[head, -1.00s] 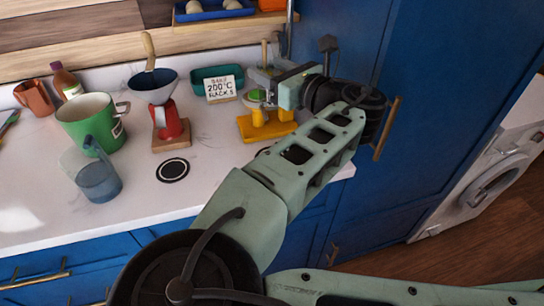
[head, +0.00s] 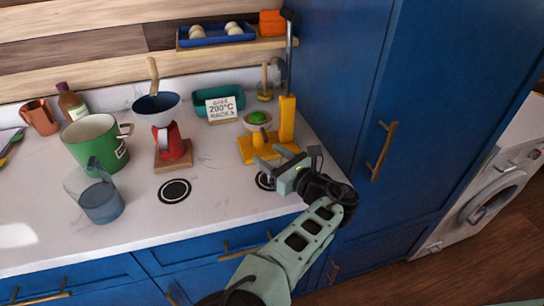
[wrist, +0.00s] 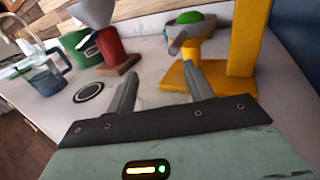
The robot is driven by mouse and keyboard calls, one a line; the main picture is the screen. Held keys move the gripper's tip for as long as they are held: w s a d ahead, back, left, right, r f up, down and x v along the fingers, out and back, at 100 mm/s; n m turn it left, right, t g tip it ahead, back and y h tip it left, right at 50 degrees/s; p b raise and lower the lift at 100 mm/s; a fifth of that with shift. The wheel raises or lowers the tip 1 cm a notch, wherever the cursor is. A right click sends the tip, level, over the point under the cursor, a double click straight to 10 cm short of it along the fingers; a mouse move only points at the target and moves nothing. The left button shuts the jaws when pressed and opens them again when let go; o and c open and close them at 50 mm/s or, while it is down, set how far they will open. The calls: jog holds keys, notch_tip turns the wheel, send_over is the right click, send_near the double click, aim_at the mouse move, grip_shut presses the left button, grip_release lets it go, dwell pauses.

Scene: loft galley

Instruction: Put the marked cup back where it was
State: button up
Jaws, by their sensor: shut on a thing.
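The large green cup (head: 88,152) with a handle and a white label stands upright on the counter at left. The label is the only mark I can make out, and the cup also shows in the wrist view (wrist: 74,44). My gripper (head: 268,157) is in front of the yellow stand, far to the right of this cup. In the wrist view my gripper's fingers (wrist: 160,85) stand apart, with pale counter showing between them. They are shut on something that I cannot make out.
The yellow stand (head: 287,118) has a bowl with a green thing on top. A clear blue jug (head: 101,203), a red-based funnel (head: 172,143), a card (head: 221,109) and a copper mug (head: 39,117) stand on the counter. A black ring (head: 174,191) lies on clear counter.

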jog(key=shift+f, duration=0.25)
jog(key=shift+f, duration=0.2)
jog(key=o, duration=1)
jog(key=shift+r, duration=0.1)
jog(key=shift+r, duration=0.1)
jog(key=shift+b+v, duration=1.65)
jog(key=shift+v, duration=4.35)
